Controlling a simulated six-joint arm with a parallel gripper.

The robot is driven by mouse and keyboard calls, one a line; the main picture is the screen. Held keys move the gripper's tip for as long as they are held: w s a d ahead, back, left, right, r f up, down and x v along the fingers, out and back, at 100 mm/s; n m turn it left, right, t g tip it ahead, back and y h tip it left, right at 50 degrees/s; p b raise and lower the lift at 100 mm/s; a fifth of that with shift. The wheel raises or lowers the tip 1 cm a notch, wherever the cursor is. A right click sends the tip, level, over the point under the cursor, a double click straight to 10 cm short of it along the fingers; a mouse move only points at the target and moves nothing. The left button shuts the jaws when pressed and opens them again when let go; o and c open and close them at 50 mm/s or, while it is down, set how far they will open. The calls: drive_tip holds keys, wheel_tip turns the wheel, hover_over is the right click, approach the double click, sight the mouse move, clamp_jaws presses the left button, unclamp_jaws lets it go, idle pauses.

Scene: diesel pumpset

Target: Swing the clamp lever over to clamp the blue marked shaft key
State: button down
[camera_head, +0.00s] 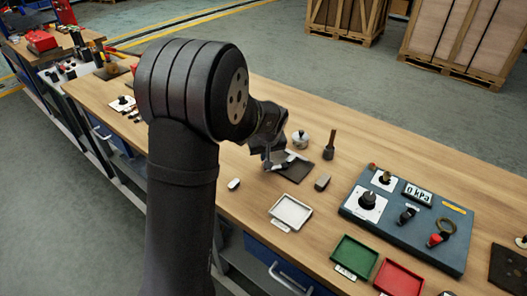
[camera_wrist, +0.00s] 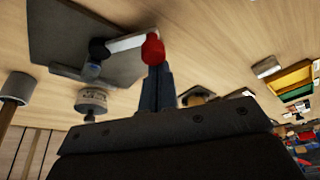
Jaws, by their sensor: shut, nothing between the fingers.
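A dark grey plate (camera_wrist: 60,35) lies on the bench and carries the clamp; the plate also shows in the head view (camera_head: 297,173). The clamp lever (camera_wrist: 128,43) is a pale bar running from a black pivot (camera_wrist: 98,50) to a red knob (camera_wrist: 153,50) beyond the plate's edge. My gripper (camera_wrist: 157,72) is shut and empty, its fingertips right at the red knob; I cannot tell if they touch. In the head view my gripper (camera_head: 267,162) is at the plate's left side. A small pale bluish piece (camera_wrist: 92,71) sits beside the pivot; I cannot tell if it is the marked key.
A white tray (camera_head: 291,211), a small grey block (camera_head: 322,182), a lidded round pot (camera_head: 300,139) and a dark-based post (camera_head: 329,146) stand near the plate. A blue control panel (camera_head: 405,222) and green tray (camera_head: 354,255) are to the right.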

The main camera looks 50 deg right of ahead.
drive_tip(key=shift+s+a+n, duration=0.25)
drive_tip(key=shift+a+n, duration=0.05)
drive_tip(key=shift+n, duration=0.3)
drive_tip(key=shift+s+a+n+y, duration=0.3)
drive_tip(key=shift+s+n+y, duration=0.1)
drive_tip(key=shift+n, duration=0.4)
drive_tip(key=shift+s+a+t, duration=0.3)
drive_tip(key=shift+s+a, duration=0.15)
drive_tip(key=shift+s, duration=0.3)
drive_tip(key=shift+w, duration=0.5)
drive_tip(key=w, duration=0.3)
drive_tip(key=shift+w+d, duration=0.15)
drive_tip(key=shift+d, duration=0.1)
drive_tip(key=d+v, duration=0.1)
drive_tip(key=v, duration=0.9)
drive_tip(key=shift+s+a, duration=0.15)
drive_tip(key=shift+s, duration=0.1)
